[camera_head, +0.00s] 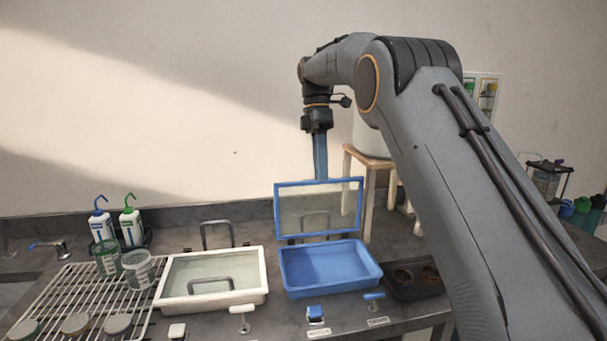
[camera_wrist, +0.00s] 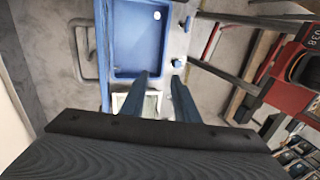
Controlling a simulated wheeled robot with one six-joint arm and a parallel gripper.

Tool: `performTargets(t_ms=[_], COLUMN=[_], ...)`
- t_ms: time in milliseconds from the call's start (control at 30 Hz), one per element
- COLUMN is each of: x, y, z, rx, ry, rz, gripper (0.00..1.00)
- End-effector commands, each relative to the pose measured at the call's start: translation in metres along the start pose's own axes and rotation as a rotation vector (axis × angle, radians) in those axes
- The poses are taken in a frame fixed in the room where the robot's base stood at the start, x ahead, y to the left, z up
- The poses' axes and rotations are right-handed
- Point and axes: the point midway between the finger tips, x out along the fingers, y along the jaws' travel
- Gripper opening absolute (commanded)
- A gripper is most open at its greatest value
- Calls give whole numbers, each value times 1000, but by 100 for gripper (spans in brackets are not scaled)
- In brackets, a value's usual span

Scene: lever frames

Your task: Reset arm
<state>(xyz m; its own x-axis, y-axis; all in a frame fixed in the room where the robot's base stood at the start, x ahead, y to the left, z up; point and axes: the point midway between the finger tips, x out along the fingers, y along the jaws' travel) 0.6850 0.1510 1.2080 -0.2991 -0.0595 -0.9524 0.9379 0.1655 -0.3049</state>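My gripper (camera_head: 320,178) hangs pointing down at the end of my raised arm, above and behind the blue box. Its blue fingers (camera_wrist: 160,82) show apart in the wrist view, with nothing seen between them. The blue box (camera_head: 330,283) has its blue-framed clear lid (camera_head: 278,212) standing upright at its rear. In the head view the fingertips overlap the lid's top edge; I cannot tell if they touch. The open blue box also shows below the fingers in the wrist view (camera_wrist: 142,40).
A white box (camera_head: 262,270) with a clear top and handle stands left of the blue one. A wire rack (camera_head: 70,290) with beakers, two wash bottles (camera_head: 130,222), a wooden stand (camera_head: 369,200) and a dark holder (camera_head: 410,290) surround them.

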Motion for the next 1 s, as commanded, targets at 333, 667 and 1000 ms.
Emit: performTargets(t_ms=[333, 667, 1000], x=[19, 61, 155], y=[-5, -24, -96], z=[12, 38, 74], rx=[151, 443, 982], ry=[9, 39, 136], rz=[37, 103, 218], gripper=[28, 28, 28])
